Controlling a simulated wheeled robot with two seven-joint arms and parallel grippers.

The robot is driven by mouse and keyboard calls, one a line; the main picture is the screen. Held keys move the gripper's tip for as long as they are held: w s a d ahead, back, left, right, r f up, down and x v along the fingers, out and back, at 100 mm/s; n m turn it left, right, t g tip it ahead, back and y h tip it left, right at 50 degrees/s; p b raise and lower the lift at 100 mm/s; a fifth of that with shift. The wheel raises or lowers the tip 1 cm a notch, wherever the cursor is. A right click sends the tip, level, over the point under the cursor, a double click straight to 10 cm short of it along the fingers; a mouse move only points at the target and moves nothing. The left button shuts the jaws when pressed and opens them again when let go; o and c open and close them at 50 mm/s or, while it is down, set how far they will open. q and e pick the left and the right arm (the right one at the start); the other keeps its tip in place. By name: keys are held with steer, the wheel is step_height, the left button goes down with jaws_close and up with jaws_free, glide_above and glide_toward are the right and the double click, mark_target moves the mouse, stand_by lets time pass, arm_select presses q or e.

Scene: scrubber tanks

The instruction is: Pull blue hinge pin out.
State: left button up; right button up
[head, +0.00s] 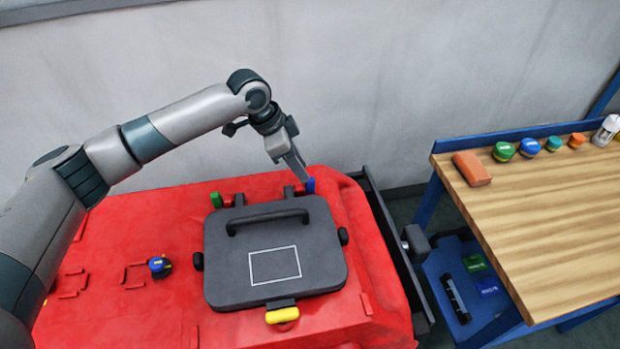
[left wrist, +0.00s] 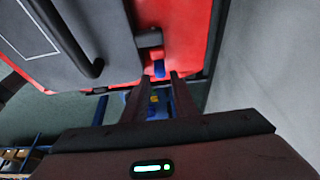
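The blue hinge pin (head: 310,185) stands at the back right hinge of the dark grey lid (head: 225,270) on the red machine. It also shows in the left wrist view (left wrist: 159,69), just beyond and between my fingertips. My left gripper (head: 302,176) reaches down from the back to the blue pin; in the left wrist view its two fingers (left wrist: 163,77) are apart with a gap between them. I cannot tell whether a finger touches the pin. A green hinge pin (head: 216,200) stands at the back left hinge. My right gripper is not in view.
The lid has a black handle (head: 268,221) and a yellow front latch (head: 282,315). A blue and black knob (head: 160,267) sits left on the red body (head: 120,315). A wooden bench (head: 540,220) with small coloured items stands right. The grey wall is close behind.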

mark_target(310, 182)
arm_select(q)
steer(key=shift+p+x, duration=0.65)
steer(key=shift+x, duration=2.9)
steer(key=shift+a, duration=0.1)
jaws_close()
